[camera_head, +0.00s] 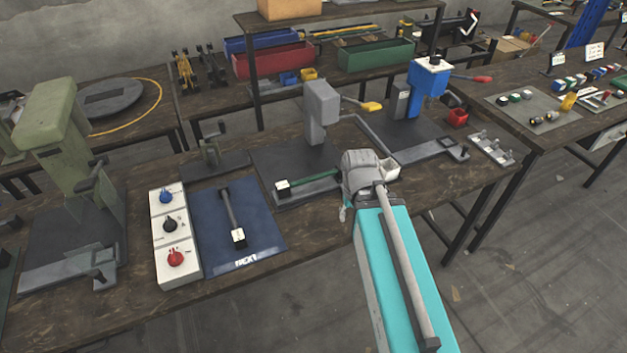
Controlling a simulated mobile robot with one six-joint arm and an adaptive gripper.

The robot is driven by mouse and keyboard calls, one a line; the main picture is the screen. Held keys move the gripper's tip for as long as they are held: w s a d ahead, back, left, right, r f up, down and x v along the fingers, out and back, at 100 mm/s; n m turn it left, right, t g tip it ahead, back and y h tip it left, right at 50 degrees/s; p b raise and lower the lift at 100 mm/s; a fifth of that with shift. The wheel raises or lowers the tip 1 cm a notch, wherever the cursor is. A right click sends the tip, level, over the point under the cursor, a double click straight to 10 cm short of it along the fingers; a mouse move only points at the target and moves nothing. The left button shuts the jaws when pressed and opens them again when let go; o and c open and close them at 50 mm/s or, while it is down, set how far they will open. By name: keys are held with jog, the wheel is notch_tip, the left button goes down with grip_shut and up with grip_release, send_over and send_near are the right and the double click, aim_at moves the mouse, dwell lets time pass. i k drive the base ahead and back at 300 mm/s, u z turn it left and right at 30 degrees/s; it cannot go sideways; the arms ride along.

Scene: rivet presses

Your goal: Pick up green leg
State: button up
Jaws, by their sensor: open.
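The green leg (312,181) is a thin green bar with a white block (283,187) at its left end. It lies on the dark fixture at the foot of the grey press (320,110), near the middle of the table. My arm comes in from the lower right, and its grey wrist covers the right end of the leg. My gripper (346,208) is open and mostly hidden by the wrist. A small part of it shows just right of the leg. I cannot tell whether it touches the leg.
A blue mat (258,243) with a dark leg (231,212) lies left of the fixture, beside a white box with blue, black and red knobs (172,225). A green press (58,130) stands at left and a blue press (429,78) at right. Shelves with bins are behind.

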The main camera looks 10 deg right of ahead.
aim_at(283, 190)
jog(key=z, duration=0.35)
jog(key=k, duration=1.3)
jog(key=u, duration=0.4)
jog(key=i, duration=1)
jog(key=z, duration=0.05)
